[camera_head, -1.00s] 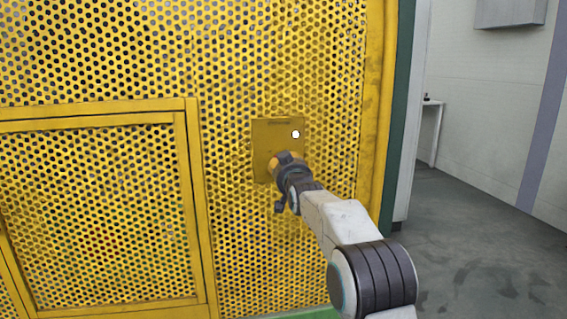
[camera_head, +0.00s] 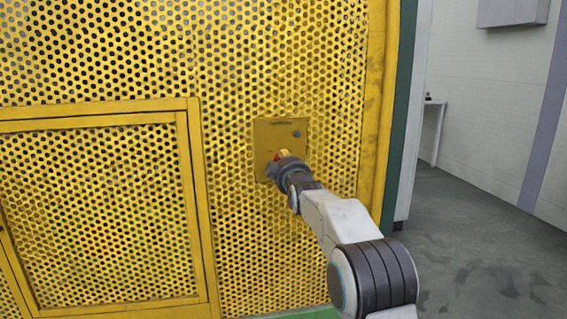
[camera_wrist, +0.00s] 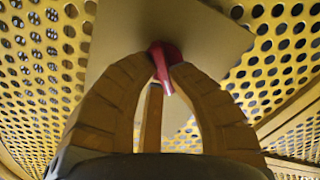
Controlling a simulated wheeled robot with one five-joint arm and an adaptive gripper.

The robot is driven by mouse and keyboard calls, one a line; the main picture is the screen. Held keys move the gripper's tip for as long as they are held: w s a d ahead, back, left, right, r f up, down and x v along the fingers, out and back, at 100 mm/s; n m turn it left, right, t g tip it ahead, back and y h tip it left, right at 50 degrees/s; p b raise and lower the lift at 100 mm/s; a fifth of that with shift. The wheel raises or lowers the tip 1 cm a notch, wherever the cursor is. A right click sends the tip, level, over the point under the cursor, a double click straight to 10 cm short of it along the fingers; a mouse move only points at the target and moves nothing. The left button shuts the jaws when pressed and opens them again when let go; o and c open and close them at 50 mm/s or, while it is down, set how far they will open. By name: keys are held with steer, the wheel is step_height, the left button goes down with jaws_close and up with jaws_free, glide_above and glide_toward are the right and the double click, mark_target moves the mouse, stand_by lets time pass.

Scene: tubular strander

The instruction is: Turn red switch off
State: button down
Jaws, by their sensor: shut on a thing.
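The red switch (camera_wrist: 164,60) shows in the wrist view between the fingertips of my gripper (camera_wrist: 163,66), which is shut on it. The switch sits on a flat yellow plate (camera_wrist: 212,40) fixed to the perforated panel. In the head view the plate (camera_head: 262,130) is right of the panel's framed section. There my gripper (camera_head: 277,158) reaches the plate's lower half, and only a bit of red (camera_head: 276,157) shows beside its fingers. A small round lamp (camera_head: 296,134) on the plate's upper right is dark.
The yellow perforated panel (camera_head: 230,60) stands close in front, with a framed door-like section (camera_head: 100,210) at lower left. A thick yellow post (camera_head: 376,100) edges it on the right. Open grey floor (camera_head: 480,240) and a small white table (camera_head: 435,130) lie beyond.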

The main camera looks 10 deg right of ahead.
steer(key=shift+a+r+n, duration=0.1)
steer(key=shift+r+n, duration=0.05)
steer(key=shift+n, duration=0.45)
steer(key=c, duration=1.1)
jaws_free()
steer(key=shift+c, duration=0.2)
steer(key=shift+s, duration=0.1)
steer(key=s, duration=1.1)
steer(key=shift+s, duration=0.4)
